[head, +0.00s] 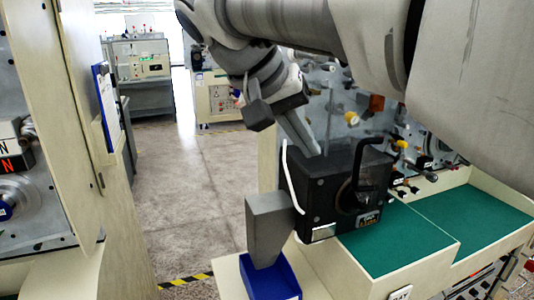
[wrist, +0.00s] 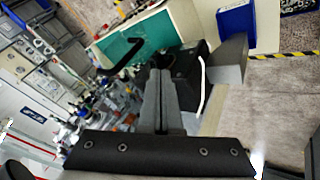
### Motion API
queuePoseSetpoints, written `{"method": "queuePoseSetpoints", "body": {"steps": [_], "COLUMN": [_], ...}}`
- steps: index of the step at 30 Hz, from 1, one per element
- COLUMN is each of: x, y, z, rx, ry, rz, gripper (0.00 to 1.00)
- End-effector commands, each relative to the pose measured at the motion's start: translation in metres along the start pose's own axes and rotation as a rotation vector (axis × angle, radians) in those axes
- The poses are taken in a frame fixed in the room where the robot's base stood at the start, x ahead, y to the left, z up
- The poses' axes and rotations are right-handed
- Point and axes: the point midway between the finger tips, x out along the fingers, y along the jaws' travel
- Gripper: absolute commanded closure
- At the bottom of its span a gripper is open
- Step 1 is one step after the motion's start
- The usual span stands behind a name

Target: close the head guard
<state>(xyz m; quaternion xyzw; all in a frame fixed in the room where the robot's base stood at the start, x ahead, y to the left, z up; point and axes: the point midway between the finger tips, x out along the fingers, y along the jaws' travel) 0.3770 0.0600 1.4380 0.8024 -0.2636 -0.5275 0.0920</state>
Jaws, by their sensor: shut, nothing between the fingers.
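A black machine head (head: 320,205) with a round dark window sits on the right-hand cabinet. A bent black handle (head: 367,165) rises at its right side; it also shows in the wrist view (wrist: 124,56). A hazy, see-through panel (head: 345,125) seems to stand up behind the head; I take it for the head guard, raised, though its edges are unclear. My gripper (head: 315,150) is shut and empty, its fingertips pointing down just above the head's top, left of the handle. In the wrist view the closed fingers (wrist: 160,75) hide part of the head.
A white curved cable (head: 290,175) runs up the head's left side. A grey chute (head: 268,230) hangs left of it over a blue bin (head: 272,279). A green mat (head: 400,240) lies in front. Open floor (head: 190,190) lies left, before another cabinet.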

Motion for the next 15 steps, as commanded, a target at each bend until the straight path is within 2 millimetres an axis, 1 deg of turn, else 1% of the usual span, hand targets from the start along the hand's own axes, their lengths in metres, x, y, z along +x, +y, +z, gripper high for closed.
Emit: {"method": "queuePoseSetpoints", "body": {"steps": [1, 5, 6, 9, 15], "x": [0.012, 0.037, 0.036, 0.043, 0.051], "y": [0.001, 0.001, 0.011, 0.023, 0.035], "z": [0.001, 0.001, 0.000, 0.000, 0.000], "rx": [0.000, 0.000, 0.003, 0.002, 0.000], "ry": [-0.003, -0.003, 0.000, -0.001, -0.001], "rz": [0.002, 0.002, -0.001, -0.001, -0.001], "gripper": [1.00, 1.00, 1.00, 1.00, 1.00]}}
